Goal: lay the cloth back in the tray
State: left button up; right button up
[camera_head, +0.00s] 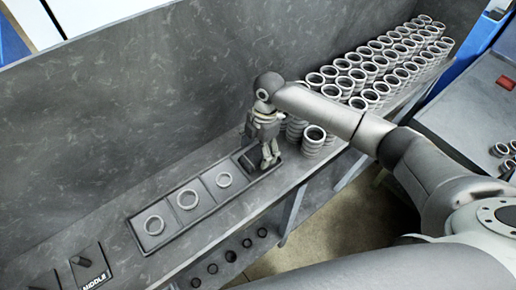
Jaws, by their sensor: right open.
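My right gripper (269,164) points down over the right end of a long dark tray (208,211) on the grey bench. It is open, with its fingertips low, close to the last compartment. A dark patch (252,161) lies in that compartment beside the fingers; it may be the cloth, but the gripper partly covers it and I cannot tell. My left gripper is not in view.
Many stacked metal rings (357,75) stand along the bench to the right, with one stack (313,139) close to my right gripper. A tall grey panel (130,100) backs the bench. A dark plate with a labelled edge (90,266) lies at the lower left.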

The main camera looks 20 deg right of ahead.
jog(key=shift+r, duration=0.35)
notch_tip(320, 180, up, 12)
jog(key=d+b, duration=0.1)
jog(key=b, duration=0.2)
jog(key=shift+w+d+r, duration=0.2)
jog(key=shift+w+d, duration=0.1)
jog(key=shift+d, duration=0.05)
